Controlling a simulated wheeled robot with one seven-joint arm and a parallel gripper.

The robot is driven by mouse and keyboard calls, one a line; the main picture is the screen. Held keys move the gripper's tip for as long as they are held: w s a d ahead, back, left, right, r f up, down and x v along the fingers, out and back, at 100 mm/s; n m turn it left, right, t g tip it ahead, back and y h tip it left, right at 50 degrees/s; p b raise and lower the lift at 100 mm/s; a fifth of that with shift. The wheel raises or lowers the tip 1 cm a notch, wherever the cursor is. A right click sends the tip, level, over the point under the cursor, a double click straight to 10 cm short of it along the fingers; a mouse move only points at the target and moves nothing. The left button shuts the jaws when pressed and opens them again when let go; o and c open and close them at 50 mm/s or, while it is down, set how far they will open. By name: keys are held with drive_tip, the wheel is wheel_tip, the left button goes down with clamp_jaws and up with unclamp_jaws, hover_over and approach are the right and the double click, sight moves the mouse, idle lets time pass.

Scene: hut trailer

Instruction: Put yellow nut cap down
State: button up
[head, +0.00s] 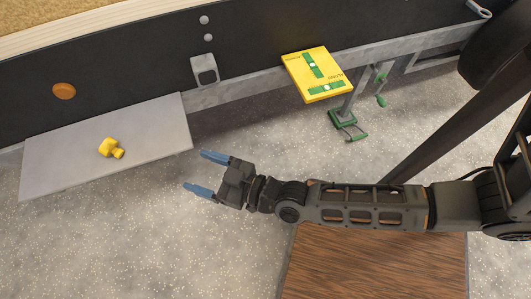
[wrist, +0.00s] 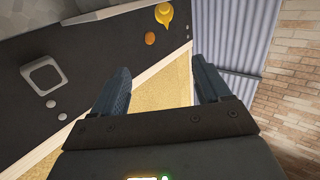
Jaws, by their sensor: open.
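The yellow nut cap (head: 111,148) lies on a grey shelf (head: 60,165) at the left in the head view. It also shows at the top of the wrist view (wrist: 164,14). My gripper (head: 200,172) is open and empty, to the right of the shelf and apart from the cap. Its two blue fingers also show in the wrist view (wrist: 160,85), with nothing between them.
A dark trailer wall (head: 130,55) with an orange round light (head: 64,91) and a grey bracket (head: 205,70) stands behind the shelf. A yellow level plate (head: 313,74) and a jack stand (head: 344,119) are right of it. Speckled floor lies below.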

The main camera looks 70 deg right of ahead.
drive_tip(key=s+r+g+y, duration=0.1)
drive_tip(key=s+r+g, duration=0.1)
drive_tip(key=s+r, duration=1.5)
drive_tip(key=s, duration=0.3)
drive_tip(key=shift+s+a+r+n+g, duration=0.15)
drive_tip(key=shift+n+g, duration=0.15)
wheel_tip(320, 180, up, 4)
drive_tip(key=p, duration=0.3)
drive_tip(key=shift+f+p, duration=0.25)
drive_tip(key=shift+p, duration=0.05)
